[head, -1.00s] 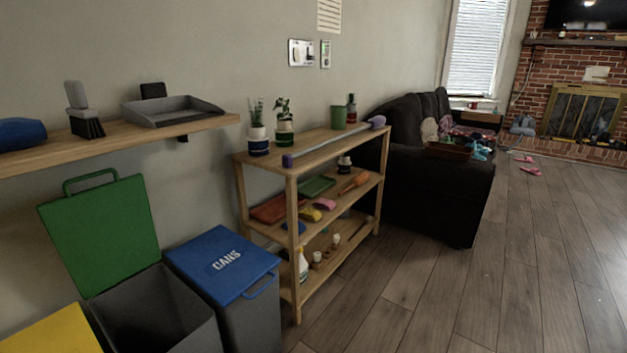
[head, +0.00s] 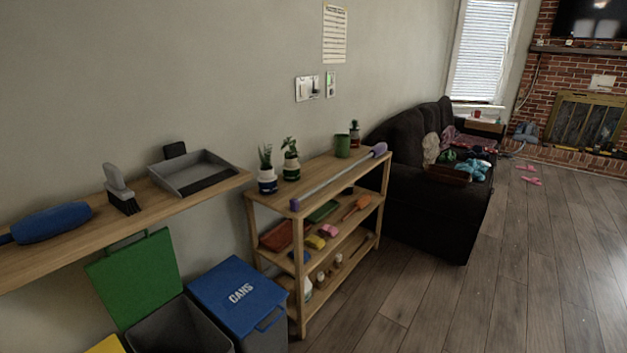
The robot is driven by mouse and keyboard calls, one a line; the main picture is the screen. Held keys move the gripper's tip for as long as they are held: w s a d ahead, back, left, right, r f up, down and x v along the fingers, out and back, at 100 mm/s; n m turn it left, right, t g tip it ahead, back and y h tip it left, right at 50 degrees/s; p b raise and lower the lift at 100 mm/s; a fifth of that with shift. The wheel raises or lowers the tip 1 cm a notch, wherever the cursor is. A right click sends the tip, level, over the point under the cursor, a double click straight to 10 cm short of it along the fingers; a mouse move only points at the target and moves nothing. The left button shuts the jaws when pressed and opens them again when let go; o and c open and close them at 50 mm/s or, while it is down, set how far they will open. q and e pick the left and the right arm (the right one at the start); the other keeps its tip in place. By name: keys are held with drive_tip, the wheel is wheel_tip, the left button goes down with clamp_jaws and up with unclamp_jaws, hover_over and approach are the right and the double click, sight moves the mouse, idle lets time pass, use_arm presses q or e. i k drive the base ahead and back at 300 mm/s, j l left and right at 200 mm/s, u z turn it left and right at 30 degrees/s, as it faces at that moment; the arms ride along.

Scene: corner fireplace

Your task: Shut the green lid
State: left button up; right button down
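The green lid (head: 136,278) stands raised, leaning back towards the wall at the lower left of the head view. It belongs to a dark grey bin (head: 182,328), whose open mouth shows in front of it. Neither of my grippers shows in the head view.
A bin with a shut blue lid (head: 238,293) stands right of the open bin; a yellow lid (head: 106,345) shows at left. A wooden rack (head: 299,258) with plants and tools stands further right, then a black sofa (head: 425,215).

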sight(133, 280)
drive_tip(key=u, duration=1.35)
